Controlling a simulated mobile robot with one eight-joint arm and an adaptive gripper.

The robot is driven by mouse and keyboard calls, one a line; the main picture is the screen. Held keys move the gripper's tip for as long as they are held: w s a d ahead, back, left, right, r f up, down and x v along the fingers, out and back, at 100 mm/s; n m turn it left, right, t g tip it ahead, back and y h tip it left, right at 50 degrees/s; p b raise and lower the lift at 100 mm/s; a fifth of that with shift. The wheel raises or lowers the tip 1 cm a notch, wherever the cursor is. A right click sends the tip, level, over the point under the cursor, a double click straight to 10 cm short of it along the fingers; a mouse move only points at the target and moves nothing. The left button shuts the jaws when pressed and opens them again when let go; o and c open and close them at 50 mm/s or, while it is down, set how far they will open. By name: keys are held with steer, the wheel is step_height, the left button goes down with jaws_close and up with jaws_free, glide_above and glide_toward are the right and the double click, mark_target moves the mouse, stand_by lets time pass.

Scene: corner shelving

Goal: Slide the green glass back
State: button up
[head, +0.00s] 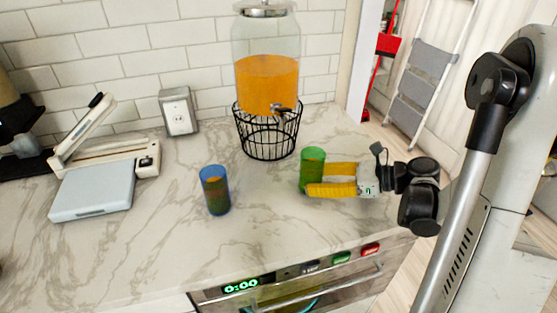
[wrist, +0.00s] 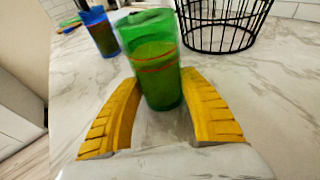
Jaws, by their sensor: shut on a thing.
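The green glass (head: 312,165) stands upright on the marble counter, in front and to the right of the wire stand. It also fills the middle of the wrist view (wrist: 157,75), where dark contents and red bands show through it. My gripper (head: 309,181) reaches in from the right, with its yellow fingers on either side of the glass. In the wrist view the fingers (wrist: 160,105) are shut on its lower part.
A blue glass (head: 215,190) stands to the left on the counter. A drink dispenser (head: 266,75) sits on a black wire stand (head: 268,135) behind. A white scale-like device (head: 95,190) is far left. The counter's front edge lies above an oven (head: 310,283).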

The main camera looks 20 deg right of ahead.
steer(key=shift+d, duration=6.25)
steer(key=o, duration=0.9)
